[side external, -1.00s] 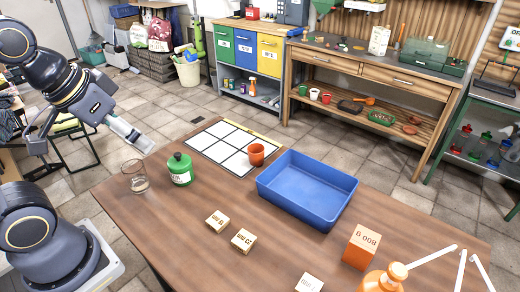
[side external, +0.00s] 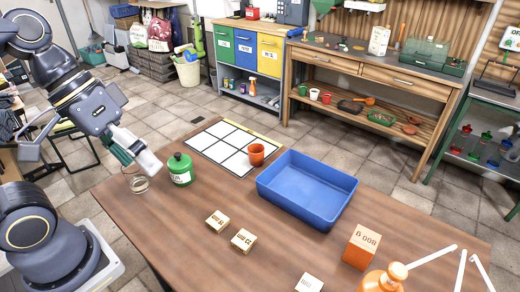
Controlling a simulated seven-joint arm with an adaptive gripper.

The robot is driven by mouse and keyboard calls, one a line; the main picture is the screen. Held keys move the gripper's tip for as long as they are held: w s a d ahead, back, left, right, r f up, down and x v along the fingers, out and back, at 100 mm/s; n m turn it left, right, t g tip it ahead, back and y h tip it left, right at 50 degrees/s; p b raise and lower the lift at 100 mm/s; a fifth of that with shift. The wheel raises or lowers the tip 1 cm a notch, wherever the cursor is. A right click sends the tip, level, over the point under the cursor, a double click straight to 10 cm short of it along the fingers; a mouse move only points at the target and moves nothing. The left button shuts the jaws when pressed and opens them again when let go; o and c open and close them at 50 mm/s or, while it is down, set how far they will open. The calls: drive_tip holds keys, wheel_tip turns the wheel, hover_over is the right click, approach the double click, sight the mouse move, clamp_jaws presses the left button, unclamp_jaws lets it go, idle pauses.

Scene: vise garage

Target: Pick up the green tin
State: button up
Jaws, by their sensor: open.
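The green tin (side external: 181,170) stands upright on the wooden table, with a dark green knobbed lid and a white label on its front. My gripper (side external: 145,166) is just left of the tin, pointing down and to the right. Its pale fingers are near the tin's upper left side and in front of the glass. From this view I cannot tell whether they touch the tin. The jaws are open, and nothing shows between them.
A clear glass (side external: 137,184) stands close left of the tin, partly behind my fingers. A white grid mat (side external: 222,146) with an orange cup (side external: 256,154) lies behind right. A blue tray (side external: 308,190), small boxes (side external: 243,240) and an orange box (side external: 361,247) stand further right.

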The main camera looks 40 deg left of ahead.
drive_tip(key=w+d+r+n+g+h, duration=0.2)
drive_tip(key=w+d+r+n+h, duration=0.1)
drive_tip(key=w+d+n+h, duration=0.45)
drive_tip(key=w+a+f+n+t+h, duration=0.3)
drive_tip(key=w+a+n+t+h, duration=0.1)
drive_tip(key=w+a+n+t, duration=0.7)
drive_tip(key=n+t+y, duration=0.6)
drive_tip(key=n+y, duration=0.9)
drive_tip(key=n, duration=0.2)
hover_over(174, 169)
drive_tip(key=a, duration=0.1)
drive_tip(key=shift+m+h, duration=0.25)
drive_tip(key=f, duration=2.3)
drive_tip(key=shift+w+a+f, duration=0.2)
drive_tip(key=shift+w+f, duration=0.1)
wheel_tip(174, 169, down, 6)
drive_tip(key=shift+a+f, duration=0.1)
drive_tip(key=shift+f, duration=0.2)
drive_tip(key=w, duration=0.5)
drive_tip(key=c, duration=1.4)
drive_tip(key=shift+c, duration=0.6)
